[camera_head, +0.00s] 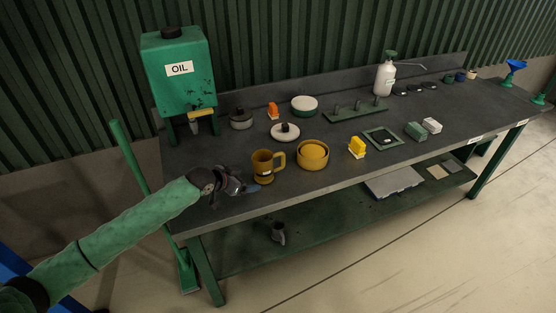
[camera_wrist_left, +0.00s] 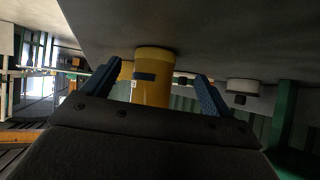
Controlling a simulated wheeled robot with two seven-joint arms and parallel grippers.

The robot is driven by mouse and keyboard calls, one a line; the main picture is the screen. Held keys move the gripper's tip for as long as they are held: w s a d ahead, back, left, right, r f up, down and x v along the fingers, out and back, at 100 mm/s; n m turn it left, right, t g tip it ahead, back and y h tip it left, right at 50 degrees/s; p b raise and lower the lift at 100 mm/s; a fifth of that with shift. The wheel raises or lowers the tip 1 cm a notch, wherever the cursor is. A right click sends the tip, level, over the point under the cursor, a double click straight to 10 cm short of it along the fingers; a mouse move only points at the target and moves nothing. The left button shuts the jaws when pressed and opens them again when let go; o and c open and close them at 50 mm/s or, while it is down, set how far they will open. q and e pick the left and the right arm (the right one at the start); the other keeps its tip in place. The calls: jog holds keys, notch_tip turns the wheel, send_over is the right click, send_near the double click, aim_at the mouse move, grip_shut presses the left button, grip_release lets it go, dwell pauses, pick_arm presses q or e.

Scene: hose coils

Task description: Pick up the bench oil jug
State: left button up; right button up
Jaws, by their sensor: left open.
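The bench oil jug, a mustard-yellow jug (camera_head: 263,167) with a handle on its right side, stands upright near the bench's front edge. My left gripper (camera_head: 245,187) is open, low over the front edge, just left of and in front of the jug. In the left wrist view, which looks upside down, the jug (camera_wrist_left: 152,75) shows between the two blue fingers with a dark mark on its side. I cannot tell whether the fingertips reach around it. Part of the jug is hidden behind the gripper body there. My right gripper is not in view.
A yellow round dish (camera_head: 313,155) stands right of the jug. A white-and-black lidded thing (camera_head: 285,132) lies behind it. The green oil tank (camera_head: 180,75) stands at the back left. A green-handled tool (camera_head: 140,170) leans at the bench's left end. Bare bench top (camera_head: 220,160) lies left of the jug.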

aim_at(256, 167)
pick_arm(q)
jog(key=shift+w+d+r+t+h, duration=0.3)
jog(key=shift+d+r+h, duration=0.1)
jog(key=shift+r, duration=0.2)
jog(key=shift+w+d+r+t+h, duration=0.25)
jog(key=shift+d+r+h, duration=0.1)
jog(key=shift+r, duration=0.2)
jog(key=shift+r+h, duration=0.25)
jog(key=shift+r, duration=0.3)
jog(key=shift+w+d+t, duration=0.2)
jog(key=shift+d+t, duration=0.05)
jog(key=shift+p+x, duration=0.5)
jog(key=shift+x, duration=0.65)
jog(key=p+x, duration=0.2)
jog(key=x, duration=0.2)
jog(key=shift+d, duration=0.1)
jog(key=shift+w+d+f+p, duration=0.25)
jog(key=shift+d+f+p, duration=0.05)
jog(key=shift+d, duration=0.05)
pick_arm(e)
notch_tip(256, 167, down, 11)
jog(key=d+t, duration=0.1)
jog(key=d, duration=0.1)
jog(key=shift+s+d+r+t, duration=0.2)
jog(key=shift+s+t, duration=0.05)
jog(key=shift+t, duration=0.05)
pick_arm(q)
jog(key=c, duration=1.1)
jog(key=shift+r, duration=0.1)
jog(key=shift+c, duration=0.2)
